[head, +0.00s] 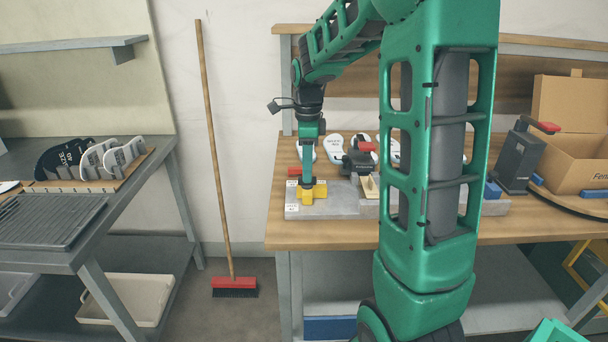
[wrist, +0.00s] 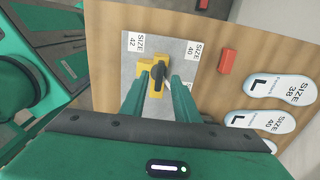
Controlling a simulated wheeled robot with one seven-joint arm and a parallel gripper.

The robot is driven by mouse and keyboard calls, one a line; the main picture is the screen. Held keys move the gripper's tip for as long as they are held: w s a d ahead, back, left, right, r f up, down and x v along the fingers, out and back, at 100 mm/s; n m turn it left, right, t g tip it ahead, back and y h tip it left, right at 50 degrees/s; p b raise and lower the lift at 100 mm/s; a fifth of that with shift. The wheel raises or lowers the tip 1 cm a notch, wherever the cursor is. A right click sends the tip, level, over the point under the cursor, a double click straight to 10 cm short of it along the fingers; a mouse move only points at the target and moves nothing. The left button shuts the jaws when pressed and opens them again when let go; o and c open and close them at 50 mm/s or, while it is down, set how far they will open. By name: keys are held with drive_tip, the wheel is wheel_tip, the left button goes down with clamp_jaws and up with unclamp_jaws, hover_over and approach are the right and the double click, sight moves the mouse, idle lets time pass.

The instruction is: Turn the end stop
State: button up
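The end stop is a yellow block (head: 319,190) on the left part of a grey plate (head: 340,210) on the workbench. In the wrist view the yellow end stop (wrist: 145,69) has a raised yellow part and a dark piece on it, between my fingers. My gripper (head: 307,184) points down at the end stop from above. In the wrist view my gripper (wrist: 162,80) has its two green fingers apart, one each side of the raised part. Gaps seem to show beside it. The plate (wrist: 187,50) carries labels SIZE 42 and SIZE 40.
A red block (wrist: 228,61) and white insoles (wrist: 281,90) lie on the wooden bench top right of the plate. A dark device with a red top (head: 360,160) stands behind the plate. A cardboard box (head: 575,160) is at the right. A broom (head: 215,150) leans on the wall.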

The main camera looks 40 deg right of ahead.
drive_tip(key=shift+f, duration=0.95)
clamp_jaws()
